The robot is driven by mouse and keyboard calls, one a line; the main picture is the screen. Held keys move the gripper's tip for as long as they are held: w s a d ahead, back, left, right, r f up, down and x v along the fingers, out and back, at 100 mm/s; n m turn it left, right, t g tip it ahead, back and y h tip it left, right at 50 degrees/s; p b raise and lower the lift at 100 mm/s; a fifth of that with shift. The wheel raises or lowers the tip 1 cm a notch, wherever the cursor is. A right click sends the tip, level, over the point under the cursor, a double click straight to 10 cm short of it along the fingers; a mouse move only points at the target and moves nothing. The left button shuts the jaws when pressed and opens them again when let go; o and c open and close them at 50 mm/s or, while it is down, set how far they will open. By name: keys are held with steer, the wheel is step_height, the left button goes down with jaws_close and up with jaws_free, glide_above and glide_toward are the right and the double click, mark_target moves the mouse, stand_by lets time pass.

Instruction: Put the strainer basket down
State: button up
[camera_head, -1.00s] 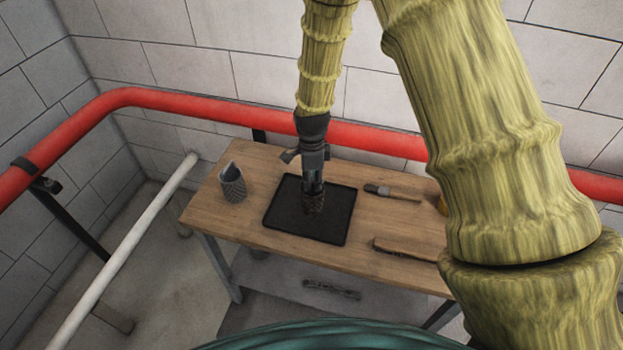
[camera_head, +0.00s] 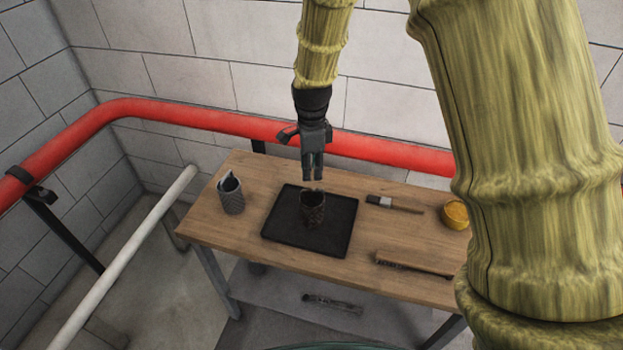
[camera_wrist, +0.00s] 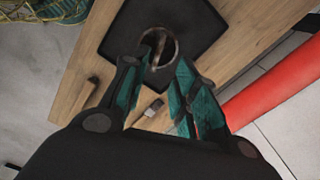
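The strainer basket (camera_head: 313,212), a dark mesh cylinder with an open top, stands upright on the black tray (camera_head: 283,240) on the workbench. In the wrist view its round rim (camera_wrist: 171,47) shows just beyond my fingertips. My gripper (camera_head: 313,178) points down from above, its tips just over the basket's rim. In the wrist view my gripper (camera_wrist: 160,68) has its two teal fingers apart with nothing held between them. A small bright piece shows at the rim, too small to identify.
A brush (camera_head: 392,203), a yellow round container (camera_head: 455,214) and a long brush-like block (camera_head: 415,263) lie to the right. A red pipe (camera_head: 215,120) runs behind the bench.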

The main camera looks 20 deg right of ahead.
steer(key=shift+r+b, duration=0.45)
steer(key=shift+r, duration=1.3)
steer(key=shift+a, duration=0.1)
